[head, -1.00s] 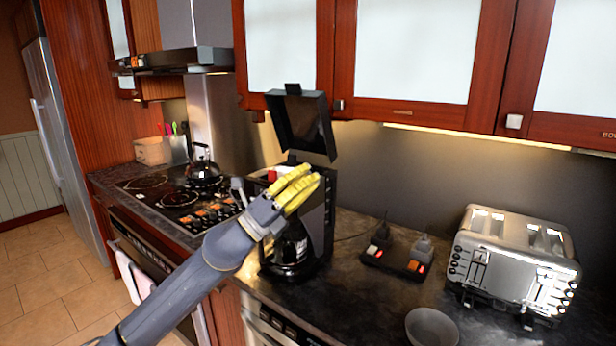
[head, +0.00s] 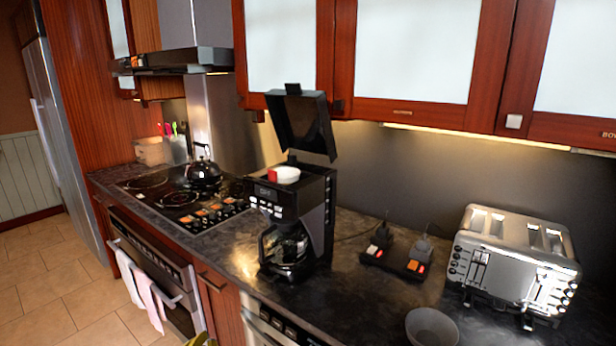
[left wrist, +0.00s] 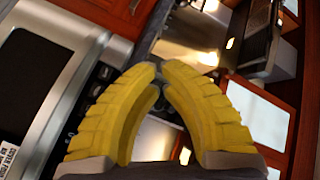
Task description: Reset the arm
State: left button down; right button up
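My left gripper shows in the left wrist view (left wrist: 158,68) as two curved yellow fingers. Their tips are drawn together and nothing is held between them. In the head view only a small yellow piece of it (head: 200,341) shows at the bottom edge, and the rest is out of frame. It is below and apart from the black coffee maker (head: 318,205), whose lid (head: 303,125) stands raised. My right gripper is not in view.
A glass carafe (head: 285,247) sits in the coffee maker. A power strip (head: 395,262), a toaster (head: 515,265) and a bowl (head: 432,327) are on the counter to the right. A kettle (head: 203,173) stands on the stove. Cabinets (head: 410,50) hang above.

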pick_arm(q)
jog(key=s+a+f+n+g, duration=0.1)
jog(key=s+a+f+g, duration=0.15)
jog(key=s+f, duration=0.4)
jog(key=s+a+f+g+y, duration=0.15)
jog(key=s+f+g, duration=0.25)
jog(key=s, duration=0.6)
jog(key=s+a+f+n+g, duration=0.1)
jog(key=s+a+f+g, duration=0.2)
jog(key=s+f, duration=0.35)
jog(key=s+d+f+g+h, duration=0.1)
jog(key=s+d+f, duration=0.1)
jog(key=f, duration=0.9)
jog(key=s+d+f+g+h, duration=0.1)
jog(key=d+f, duration=0.1)
jog(key=f, duration=0.8)
jog(key=s+d+f+g+h, duration=0.1)
jog(key=s+d+f+h, duration=0.1)
jog(key=f, duration=0.9)
jog(key=s+f+n+g, duration=0.2)
jog(key=s+f+n, duration=0.1)
jog(key=s+f, duration=1.5)
jog(key=s+h, duration=0.1)
jog(key=s, duration=0.2)
jog(key=shift+a+f+n, duration=0.25)
jog(key=shift+f+n, duration=0.05)
